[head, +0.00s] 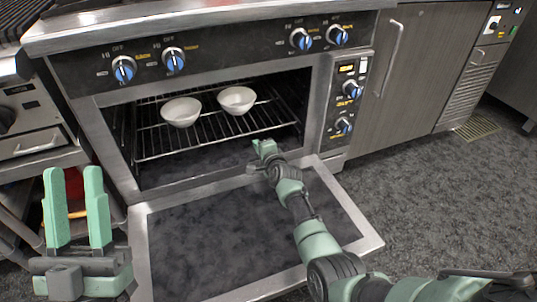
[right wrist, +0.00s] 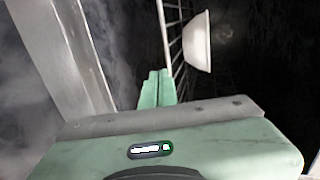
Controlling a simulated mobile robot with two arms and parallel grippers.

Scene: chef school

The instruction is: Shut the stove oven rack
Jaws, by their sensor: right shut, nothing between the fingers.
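The oven rack (head: 200,146) is a wire shelf inside the open stove oven. Two white bowls stand on it, a left bowl (head: 181,111) and a right bowl (head: 237,99). My right gripper (head: 262,147) is shut and empty, just in front of and below the rack's front edge, toward its right side. In the right wrist view, its closed fingers (right wrist: 157,80) are close to the rack's front bar (right wrist: 161,45), and one bowl (right wrist: 197,42) shows beyond. Whether they touch the bar is unclear. My left gripper (head: 73,175) is open and empty, fingers up, left of the oven door.
The oven door (head: 215,240) is folded down in front, under my right arm. Blue control knobs (head: 174,60) line the stove front above the opening. A grey cabinet (head: 420,60) stands at right. The floor (head: 430,190) at right is clear.

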